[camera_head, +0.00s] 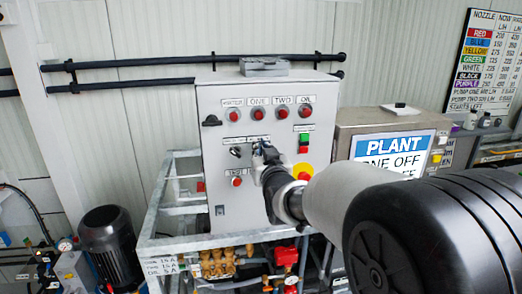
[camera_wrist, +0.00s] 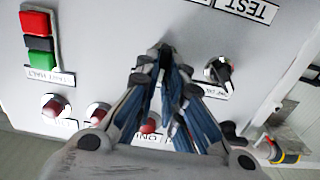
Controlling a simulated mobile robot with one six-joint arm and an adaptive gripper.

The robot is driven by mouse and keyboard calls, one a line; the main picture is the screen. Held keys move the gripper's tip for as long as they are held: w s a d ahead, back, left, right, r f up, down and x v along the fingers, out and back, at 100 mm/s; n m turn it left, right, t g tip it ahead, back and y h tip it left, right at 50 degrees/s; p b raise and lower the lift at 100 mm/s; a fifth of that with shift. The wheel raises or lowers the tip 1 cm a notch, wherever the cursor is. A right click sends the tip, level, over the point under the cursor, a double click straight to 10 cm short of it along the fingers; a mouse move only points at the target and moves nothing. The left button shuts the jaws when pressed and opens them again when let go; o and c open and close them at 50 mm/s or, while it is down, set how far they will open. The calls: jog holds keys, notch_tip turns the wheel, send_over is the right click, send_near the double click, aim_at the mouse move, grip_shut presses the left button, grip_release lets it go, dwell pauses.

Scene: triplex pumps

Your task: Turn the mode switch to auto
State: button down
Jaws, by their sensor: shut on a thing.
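The control panel (camera_head: 262,205) is a light grey box with lamps, buttons and rotary switches. My gripper (camera_head: 259,150) reaches its face from the right. In the wrist view my gripper (camera_wrist: 166,52) is upside down to the panel, its blue-padded fingers closed together on a dark switch knob, which I take to be the mode switch. The fingers hide most of this knob, so its setting cannot be read. A second black rotary knob (camera_head: 236,152) stands just left of it; it also shows right of the fingers in the wrist view (camera_wrist: 218,71).
A red and green button block (camera_head: 303,143) and a yellow-ringed stop button (camera_head: 302,171) sit right of my gripper. Several red lamps, including one (camera_head: 233,115), line the panel above. A red TEST button (camera_head: 237,181) is below. A steel box (camera_head: 345,138) stands at right.

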jog(key=shift+m+b, duration=0.3)
jog(key=shift+b, duration=0.15)
jog(key=shift+w+d+f+m+b, duration=0.1)
jog(key=shift+d+m+b, duration=0.05)
jog(key=shift+m+b, duration=1.1)
jog(key=shift+s+d+f+m+b, duration=0.1)
jog(key=shift+d+m+b, duration=0.05)
jog(key=shift+m+b, duration=1.1)
jog(key=shift+w+d+f+m+b, duration=0.1)
jog(key=shift+d+m+b, duration=0.05)
jog(key=shift+m+b, duration=1.05)
jog(key=shift+r+m, duration=0.1)
jog(key=shift+m, duration=0.3)
jog(key=c, duration=1.7)
grip_release()
